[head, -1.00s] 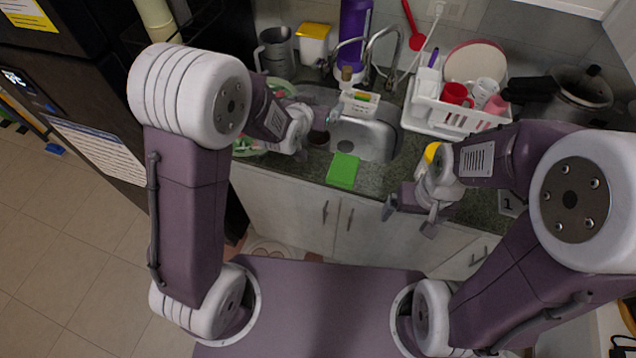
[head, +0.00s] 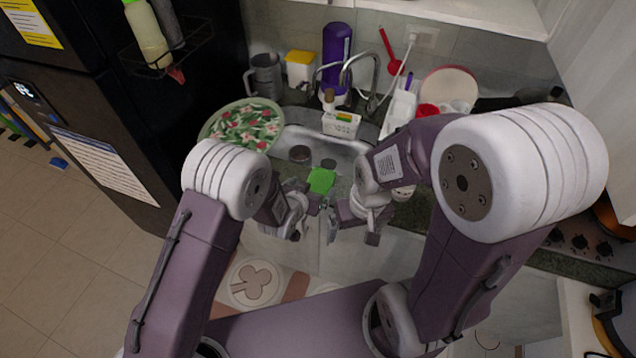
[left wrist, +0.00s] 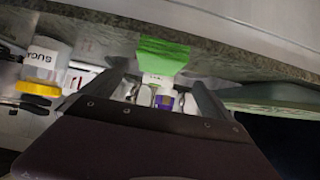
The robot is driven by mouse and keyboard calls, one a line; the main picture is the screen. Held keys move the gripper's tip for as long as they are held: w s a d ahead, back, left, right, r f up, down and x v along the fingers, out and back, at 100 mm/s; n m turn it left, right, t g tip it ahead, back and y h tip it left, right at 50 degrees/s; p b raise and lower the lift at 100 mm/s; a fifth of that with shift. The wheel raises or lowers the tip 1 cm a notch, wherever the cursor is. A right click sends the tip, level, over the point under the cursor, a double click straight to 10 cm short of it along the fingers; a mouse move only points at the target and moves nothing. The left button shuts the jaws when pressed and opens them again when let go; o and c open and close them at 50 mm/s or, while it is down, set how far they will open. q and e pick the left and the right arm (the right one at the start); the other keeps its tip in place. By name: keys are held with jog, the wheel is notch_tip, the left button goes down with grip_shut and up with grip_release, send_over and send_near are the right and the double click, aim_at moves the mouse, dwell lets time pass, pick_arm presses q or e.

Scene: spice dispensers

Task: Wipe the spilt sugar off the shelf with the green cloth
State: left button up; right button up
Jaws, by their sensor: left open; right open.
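The green cloth (head: 320,181) lies at the front edge of the counter, before the sink. In the left wrist view the cloth (left wrist: 163,55) shows beyond and between the open fingers of my left gripper (left wrist: 158,85). In the head view my left gripper (head: 306,217) is just in front of the cloth, open and empty. My right gripper (head: 350,234) is open and empty, to the right of it and close by. A jar marked sugar (left wrist: 40,58) with a yellow lid shows at the left of the left wrist view. I cannot make out the spilt sugar or a shelf.
The sink (head: 345,150) lies behind the cloth, with a small white box (head: 341,124) at its back. My right arm hides part of the dish rack (head: 400,105) and counter.

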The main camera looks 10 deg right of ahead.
aim_at(320, 180)
pick_arm(q)
jog(key=shift+x, duration=1)
jog(key=shift+w+d+f+p, duration=0.2)
jog(key=shift+d+f+p, duration=0.05)
jog(key=shift+d+p, duration=0.1)
jog(key=p+x, duration=0.1)
jog(key=x, duration=0.3)
jog(key=shift+w+d+f, duration=0.1)
jog(key=shift+w+f, duration=0.05)
jog(key=shift+w, duration=0.05)
jog(key=shift+w+d+f, duration=0.1)
jog(key=shift+w+f, duration=0.05)
jog(key=c, duration=1.6)
